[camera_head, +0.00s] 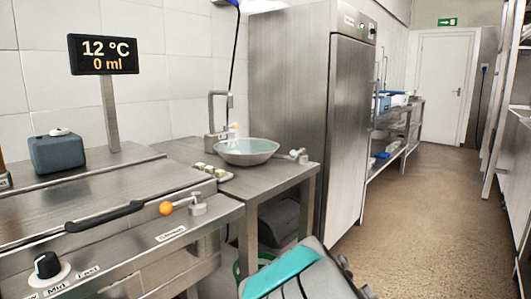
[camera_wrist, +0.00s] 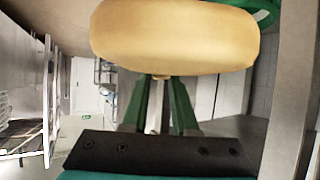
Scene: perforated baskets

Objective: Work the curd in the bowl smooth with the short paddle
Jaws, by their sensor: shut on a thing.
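A grey metal bowl (camera_head: 246,158) sits on the steel side table below the tap in the head view. A pale blue-green surface shows inside it; I cannot make out curd. In the wrist view my gripper (camera_wrist: 159,80) has its green fingers shut on a smooth tan, rounded thing (camera_wrist: 175,37). It lies crosswise at the fingertips. Its shape alone does not tell me whether it is the short paddle. In the head view my fingertips cannot be made out, and no separate paddle is recognisable.
A tap (camera_head: 212,118) stands behind the bowl. An orange-knobbed lever (camera_head: 167,208) and a dark handle (camera_head: 104,216) project from the steel counter. A display (camera_head: 103,54) reads 12 °C and 0 ml. A tall steel cabinet (camera_head: 345,130) stands right of the table. Open floor (camera_head: 440,220) lies right.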

